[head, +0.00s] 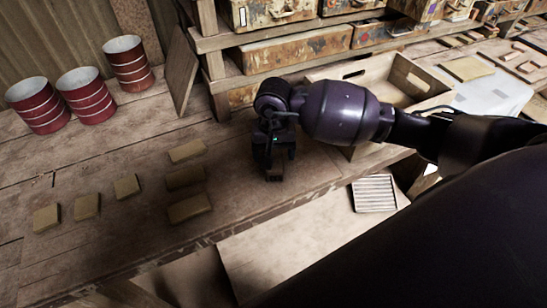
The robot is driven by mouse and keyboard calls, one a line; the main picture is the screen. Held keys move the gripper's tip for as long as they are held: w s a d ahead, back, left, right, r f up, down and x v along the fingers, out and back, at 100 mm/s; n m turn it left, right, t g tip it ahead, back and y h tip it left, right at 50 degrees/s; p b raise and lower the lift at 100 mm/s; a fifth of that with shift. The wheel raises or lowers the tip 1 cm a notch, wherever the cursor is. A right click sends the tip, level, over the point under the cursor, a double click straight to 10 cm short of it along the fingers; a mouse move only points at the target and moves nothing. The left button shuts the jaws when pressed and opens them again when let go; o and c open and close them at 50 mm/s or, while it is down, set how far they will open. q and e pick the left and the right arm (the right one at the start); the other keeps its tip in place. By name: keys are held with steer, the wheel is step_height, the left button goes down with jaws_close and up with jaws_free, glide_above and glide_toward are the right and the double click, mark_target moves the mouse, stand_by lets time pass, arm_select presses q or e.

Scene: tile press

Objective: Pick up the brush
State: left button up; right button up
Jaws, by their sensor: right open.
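My right gripper (273,170) points down over the workbench (120,215), close to its front edge and to the right of several tan blocks. It is open. A small dark brown piece shows at its fingertips; I cannot tell whether this is part of the brush. I make out no brush clearly anywhere else, and the gripper and arm hide the spot below them. My left gripper is not in view.
Several tan blocks (188,151) lie on the bench left of my right gripper. Red cans (84,95) stand at the back left. A wooden crate (388,75) sits behind my right arm. A slatted white piece (374,193) lies below the front edge. The bench between cans and blocks is clear.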

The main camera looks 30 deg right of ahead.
mark_target(273, 153)
steer(key=shift+f, duration=1.3)
steer(key=shift+c, duration=0.3)
steer(key=c, duration=1.1)
steer(key=shift+o, duration=0.2)
step_height(273, 153, up, 20)
